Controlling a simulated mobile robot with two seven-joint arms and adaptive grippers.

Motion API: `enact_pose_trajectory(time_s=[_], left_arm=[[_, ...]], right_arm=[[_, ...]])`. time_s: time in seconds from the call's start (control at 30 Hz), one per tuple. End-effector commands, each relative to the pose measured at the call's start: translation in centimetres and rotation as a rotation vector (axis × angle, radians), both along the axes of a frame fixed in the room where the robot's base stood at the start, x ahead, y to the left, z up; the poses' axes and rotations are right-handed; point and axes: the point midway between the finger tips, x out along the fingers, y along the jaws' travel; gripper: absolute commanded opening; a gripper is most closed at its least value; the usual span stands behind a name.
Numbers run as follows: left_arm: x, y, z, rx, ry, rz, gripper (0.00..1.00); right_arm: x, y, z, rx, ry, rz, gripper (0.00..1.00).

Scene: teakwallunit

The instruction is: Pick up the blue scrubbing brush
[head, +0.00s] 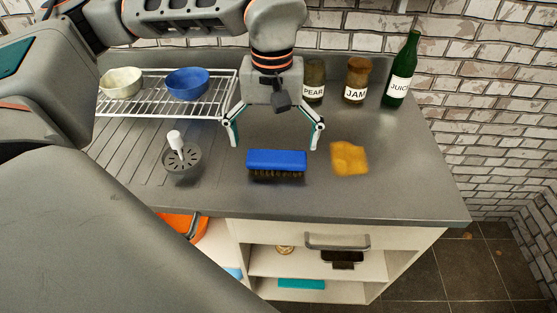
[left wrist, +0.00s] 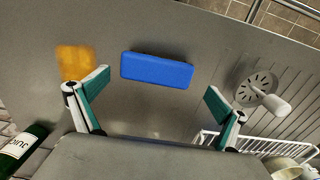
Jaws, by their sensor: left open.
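The blue scrubbing brush (head: 276,160) lies on the grey counter with its bristles down and its blue back up. Its blue back also shows in the left wrist view (left wrist: 156,70). My left gripper (head: 274,138) is open and empty, pointing down just behind the brush in the head view. In the left wrist view the brush lies beyond the open fingertips (left wrist: 158,82), and neither finger appears to touch it. My right gripper does not show in either view.
An orange-yellow sponge or cloth (head: 349,158) lies right of the brush, and a drain strainer with a white knob (head: 181,157) lies left. A pear jar (head: 314,82), jam jar (head: 356,80) and green juice bottle (head: 402,72) stand behind. A wire rack (head: 226,102) holds bowls.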

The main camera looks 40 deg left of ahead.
Motion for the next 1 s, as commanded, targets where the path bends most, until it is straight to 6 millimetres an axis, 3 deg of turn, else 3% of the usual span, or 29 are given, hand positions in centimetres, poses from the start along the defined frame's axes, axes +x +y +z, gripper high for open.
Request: enact_pose_trajectory(time_s=[0.33, 0.6, 0.73, 0.77, 1.0], left_arm=[[0.2, -0.4, -4.5, 0.0, 0.004, 0.0, 1.0], [0.3, -0.4, -4.8, -0.002, -0.001, 0.0, 1.0], [0.3, -0.4, -4.8, -0.002, -0.001, 0.0, 0.66], [0.3, -0.4, -4.8, -0.002, -0.001, 0.0, 0.62], [0.3, -0.4, -4.8, -0.001, 0.0, 0.0, 0.62]], right_arm=[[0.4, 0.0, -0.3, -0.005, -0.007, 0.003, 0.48], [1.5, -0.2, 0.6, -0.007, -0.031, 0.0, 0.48], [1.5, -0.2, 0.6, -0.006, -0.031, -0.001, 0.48], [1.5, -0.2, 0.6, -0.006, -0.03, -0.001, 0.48], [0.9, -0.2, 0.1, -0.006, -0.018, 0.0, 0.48]])
